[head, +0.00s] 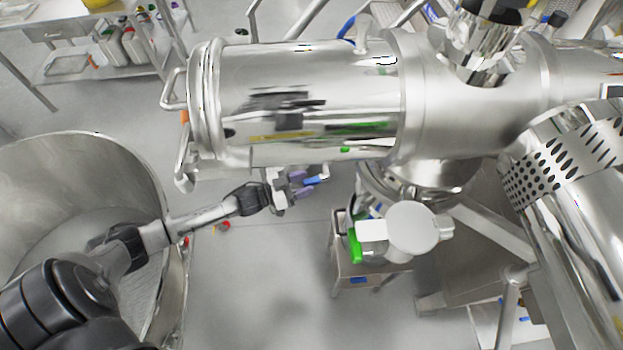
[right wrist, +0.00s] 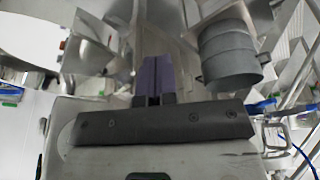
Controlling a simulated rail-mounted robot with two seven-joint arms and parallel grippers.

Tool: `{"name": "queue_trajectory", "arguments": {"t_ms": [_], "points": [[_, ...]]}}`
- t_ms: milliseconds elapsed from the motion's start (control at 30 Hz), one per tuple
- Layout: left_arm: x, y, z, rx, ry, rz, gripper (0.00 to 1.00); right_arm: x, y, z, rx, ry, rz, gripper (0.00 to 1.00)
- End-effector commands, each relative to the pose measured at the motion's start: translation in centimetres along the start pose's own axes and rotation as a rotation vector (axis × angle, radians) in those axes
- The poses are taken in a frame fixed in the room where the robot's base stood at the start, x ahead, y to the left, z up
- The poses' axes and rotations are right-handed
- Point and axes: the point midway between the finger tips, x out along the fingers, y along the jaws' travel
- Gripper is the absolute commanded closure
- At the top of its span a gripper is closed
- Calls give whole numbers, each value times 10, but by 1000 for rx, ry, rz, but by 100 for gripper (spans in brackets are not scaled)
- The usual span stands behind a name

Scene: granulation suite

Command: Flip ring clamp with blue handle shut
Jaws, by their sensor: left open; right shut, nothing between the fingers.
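The blue handle (head: 315,180) of the ring clamp shows in the head view, just below the big horizontal steel cylinder (head: 310,100). A short metal piece runs up from its right end towards the cylinder. The clamp's ring is hard to make out against the shiny steel. My left gripper (head: 302,185) is open, with its purple fingertips close around the left end of the blue handle, one above and one below. I cannot tell whether they touch it. My right gripper (right wrist: 153,78) shows in the right wrist view, its purple fingers shut together and empty.
A large open steel drum (head: 90,150) stands at the left, under my left arm. A white round-topped object (head: 411,228) is right of the handle, above a small steel stand (head: 345,272). A perforated steel guard (head: 565,165) is at the right. The floor below the handle is clear.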

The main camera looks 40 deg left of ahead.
Motion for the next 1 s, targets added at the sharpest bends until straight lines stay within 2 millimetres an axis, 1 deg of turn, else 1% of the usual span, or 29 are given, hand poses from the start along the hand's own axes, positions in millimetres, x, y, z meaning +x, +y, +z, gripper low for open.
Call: {"name": "queue_trajectory", "arguments": {"t_ms": [33, 100, 233, 400, 667, 1000], "points": [[7, 0, -1, -1, 1, 0, 53, -1, 0, -1, 0, 0, 0, 100], [14, 0, -1, 0, 1, 0, 53, -2, 0, -1, 0, 0, 0, 100], [23, 0, 0, -1, 0, 0, 53, -3, 1, -1, -2, 0, 2, 100], [28, 0, 0, -1, 0, 1, 53, -3, 2, -1, -7, -1, 6, 100], [28, 0, 0, -1, 0, 0, 53, -3, 4, 0, -11, -1, 9, 100], [28, 0, 0, 0, 0, 0, 85, -3, 2, -1, -7, 0, 5, 100]]}}
